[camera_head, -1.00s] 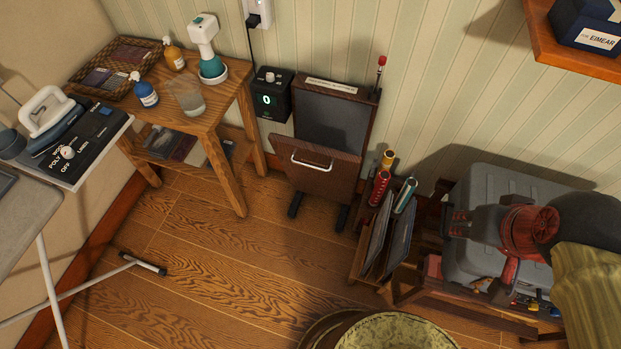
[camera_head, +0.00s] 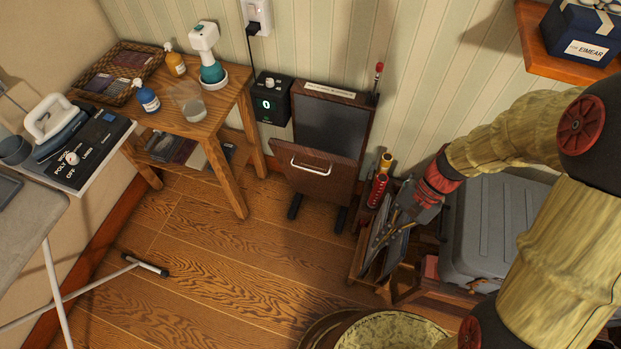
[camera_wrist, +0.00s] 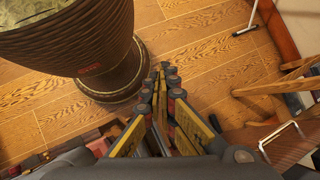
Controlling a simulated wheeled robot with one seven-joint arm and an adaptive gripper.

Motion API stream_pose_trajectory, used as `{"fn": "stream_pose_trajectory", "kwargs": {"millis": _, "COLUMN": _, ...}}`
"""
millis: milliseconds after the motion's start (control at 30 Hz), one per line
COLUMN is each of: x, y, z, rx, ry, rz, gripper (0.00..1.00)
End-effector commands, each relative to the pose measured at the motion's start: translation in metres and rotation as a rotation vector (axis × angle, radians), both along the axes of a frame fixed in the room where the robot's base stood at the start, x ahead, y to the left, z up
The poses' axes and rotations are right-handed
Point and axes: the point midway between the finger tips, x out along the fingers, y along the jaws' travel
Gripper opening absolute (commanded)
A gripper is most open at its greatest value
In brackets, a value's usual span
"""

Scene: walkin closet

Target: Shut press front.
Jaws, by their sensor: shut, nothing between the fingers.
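The press (camera_head: 329,140) is a dark wooden upright unit against the striped wall in the head view. Its front (camera_head: 319,173) is a brown panel with a pale bar handle, tilted outward from the body at the top, so it stands open. In the wrist view the handle (camera_wrist: 279,138) shows at the lower right, with part of the wooden front beside it. My gripper (camera_head: 390,232) is shut and empty, over the magazine rack to the right of the press and apart from the front. Its fingers point down toward the floor in the wrist view (camera_wrist: 163,68).
A rack (camera_head: 362,262) with folders and tubes stands just right of the press. A black box with a dial (camera_head: 272,98) and a wooden side table (camera_head: 213,123) are to the left. A drum (camera_wrist: 95,40) stands in front. Floor before the press is clear.

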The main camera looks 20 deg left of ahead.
Motion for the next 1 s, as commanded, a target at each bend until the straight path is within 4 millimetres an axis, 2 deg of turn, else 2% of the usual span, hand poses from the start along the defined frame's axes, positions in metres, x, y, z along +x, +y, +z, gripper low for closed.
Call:
{"fn": "stream_pose_trajectory", "kwargs": {"millis": 33, "x": -0.002, "y": 0.010, "z": -0.012, "rx": 0.011, "ry": 0.064, "rz": -0.041, "gripper": 0.00}}
{"fn": "stream_pose_trajectory", "kwargs": {"millis": 567, "x": -0.004, "y": 0.122, "z": -0.125, "rx": 0.080, "ry": 0.729, "rz": -0.612, "gripper": 0.00}}
{"fn": "stream_pose_trajectory", "kwargs": {"millis": 700, "x": 0.005, "y": 0.151, "z": -0.158, "rx": 0.091, "ry": 0.918, "rz": -0.799, "gripper": 0.00}}
{"fn": "stream_pose_trajectory", "kwargs": {"millis": 867, "x": 0.023, "y": 0.175, "z": -0.193, "rx": 0.111, "ry": 1.110, "rz": -1.005, "gripper": 0.00}}
{"fn": "stream_pose_trajectory", "kwargs": {"millis": 1000, "x": 0.049, "y": 0.189, "z": -0.218, "rx": 0.148, "ry": 1.265, "rz": -1.177, "gripper": 0.00}}
